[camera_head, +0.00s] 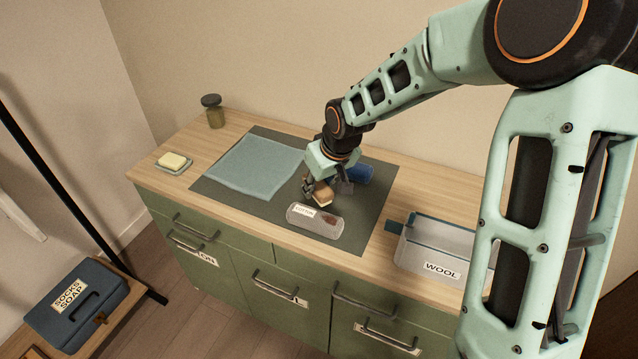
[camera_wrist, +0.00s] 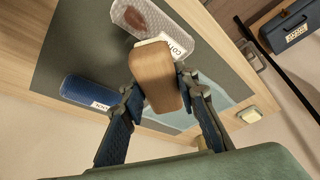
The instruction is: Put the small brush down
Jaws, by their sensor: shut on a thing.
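The small brush (camera_head: 323,195) has a wooden back and a paler side. My gripper (camera_head: 321,186) is shut on it. In the wrist view the brush's brown wooden back (camera_wrist: 155,78) sits between the two dark fingers of my gripper (camera_wrist: 158,88). The brush is over the dark mat (camera_head: 372,211), just behind a grey item labelled COTTON (camera_head: 300,222) with a dark reddish stain. I cannot tell whether the brush touches the mat or the grey item; its underside is hidden.
A blue item (camera_head: 359,172) lies on the mat behind my gripper. A light blue cloth (camera_head: 255,165) covers the mat's left part. A bin labelled WOOL (camera_head: 435,252) stands right. Soap (camera_head: 173,161) and a jar (camera_head: 213,113) stand left. Bare mat shows right of the grey item.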

